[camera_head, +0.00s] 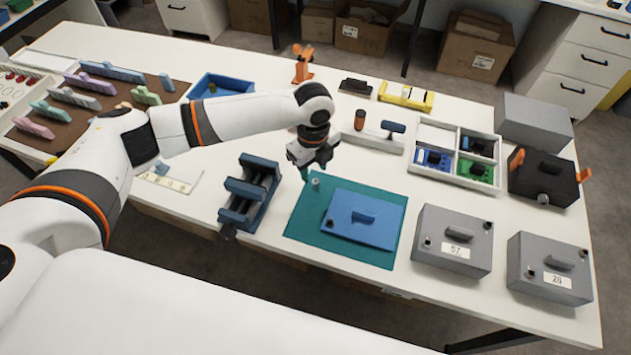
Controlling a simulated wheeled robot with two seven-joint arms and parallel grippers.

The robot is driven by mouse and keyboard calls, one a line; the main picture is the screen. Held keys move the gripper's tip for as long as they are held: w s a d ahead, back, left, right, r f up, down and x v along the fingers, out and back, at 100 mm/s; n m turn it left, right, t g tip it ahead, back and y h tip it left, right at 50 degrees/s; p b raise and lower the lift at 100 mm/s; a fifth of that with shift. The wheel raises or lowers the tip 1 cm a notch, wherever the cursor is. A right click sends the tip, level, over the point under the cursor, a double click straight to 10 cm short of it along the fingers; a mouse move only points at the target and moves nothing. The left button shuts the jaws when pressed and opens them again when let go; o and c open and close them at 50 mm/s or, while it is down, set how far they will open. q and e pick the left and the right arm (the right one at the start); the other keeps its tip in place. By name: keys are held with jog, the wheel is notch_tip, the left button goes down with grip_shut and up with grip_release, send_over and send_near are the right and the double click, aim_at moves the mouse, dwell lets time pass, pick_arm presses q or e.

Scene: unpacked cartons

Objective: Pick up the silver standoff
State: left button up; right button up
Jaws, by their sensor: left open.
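A small silver standoff (316,183) stands near the upper left corner of the teal mat (306,246). My left gripper (309,168) is just above and beside it, pointing down, with open jaws. From this angle I cannot tell whether the fingers are around the standoff or short of it. A blue plate (377,232) with a raised handle lies on the mat to the right of the standoff. My right gripper is not in view.
A dark blue vise-like fixture (250,195) stands left of the mat. Grey boxes (453,241) stand to its right. A white divided tray (455,178) with boards and a black box (543,178) with orange latches lie behind. The table is free in front of the mat.

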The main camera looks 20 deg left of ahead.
aim_at(315, 181)
pick_arm(q)
jog(key=f, duration=0.3)
jog(key=f+p, duration=0.1)
jog(key=f, duration=0.1)
jog(key=shift+w+f, duration=0.35)
jog(key=shift+w, duration=0.05)
jog(key=shift+c, duration=0.2)
grip_shut()
